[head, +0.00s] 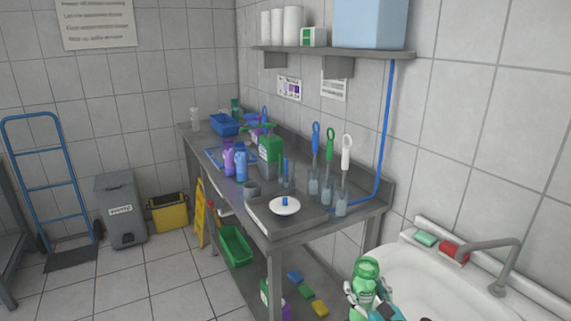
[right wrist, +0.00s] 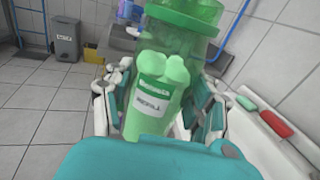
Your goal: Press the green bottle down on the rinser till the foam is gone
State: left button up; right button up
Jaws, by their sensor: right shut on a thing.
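The green bottle (head: 367,272) is see-through green with a white label. My right gripper (head: 366,292) is shut on it and holds it upright at the left end of the white basin, low in the head view. In the right wrist view the bottle (right wrist: 160,85) fills the middle, with gripper fingers on both sides and pale green foam-like lumps above its "REFILL" label. The rinser (head: 285,205), a white disc with a blue nozzle, sits on the near end of the metal bench. The bottle is well apart from it. My left gripper is not in view.
Several brushes (head: 330,150) stand upright right of the rinser. Purple, blue and green bottles (head: 268,157) stand behind it. The white basin (head: 440,275) has a grey tap (head: 505,260). A shelf (head: 330,50) hangs above the bench. Open floor (head: 160,275) lies at left.

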jog(key=shift+m+h, duration=0.5)
jog(key=shift+h, duration=0.3)
jog(key=s, duration=0.2)
jog(key=s+r, duration=0.1)
jog(key=s, duration=0.4)
jog(key=shift+s+a+r, duration=0.15)
jog(key=shift+a+r, duration=0.1)
jog(key=shift+a, duration=0.05)
jog(key=s+d+r+m+h, duration=0.1)
jog(key=s+r+m+h, duration=0.1)
jog(key=s+r, duration=0.35)
jog(key=w+d+f+p, duration=0.1)
jog(key=w+d+p, duration=0.2)
jog(key=w+d, duration=0.2)
jog(key=shift+w+d+f+t, duration=0.3)
jog(key=shift+w+f, duration=0.1)
jog(key=shift+w, duration=0.2)
jog(key=shift+a, duration=0.1)
